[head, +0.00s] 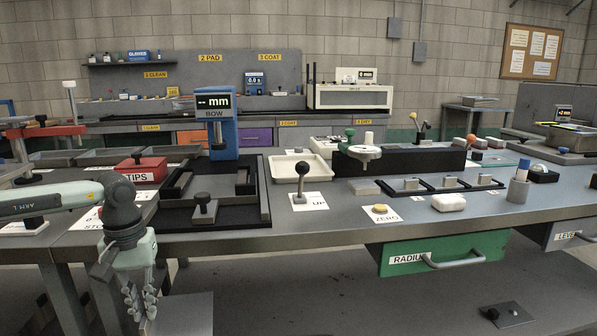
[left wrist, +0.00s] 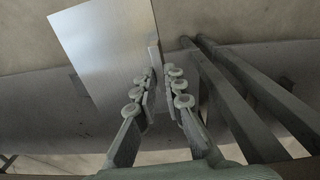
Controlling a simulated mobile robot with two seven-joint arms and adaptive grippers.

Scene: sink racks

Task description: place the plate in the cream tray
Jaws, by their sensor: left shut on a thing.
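The plate (left wrist: 105,55) is a flat grey metal sheet. My left gripper (left wrist: 158,88) is shut on its edge, and the sheet extends away to the upper left in the left wrist view. In the head view the gripper (head: 146,298) hangs low in front of the bench's front edge at the left, with the plate (head: 185,314) below bench-top height beside it. The cream tray (head: 318,178) is shallow, with a raised rim, and sits on the bench behind the lever. It looks empty. My right gripper is not in view.
The bench top (head: 340,222) is crowded. A blue BOW gauge (head: 223,130) on a black base stands left of the tray, and a black-knobbed lever (head: 301,180) in front of it. A green drawer (head: 445,250) juts from the bench front. Table legs show near my gripper.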

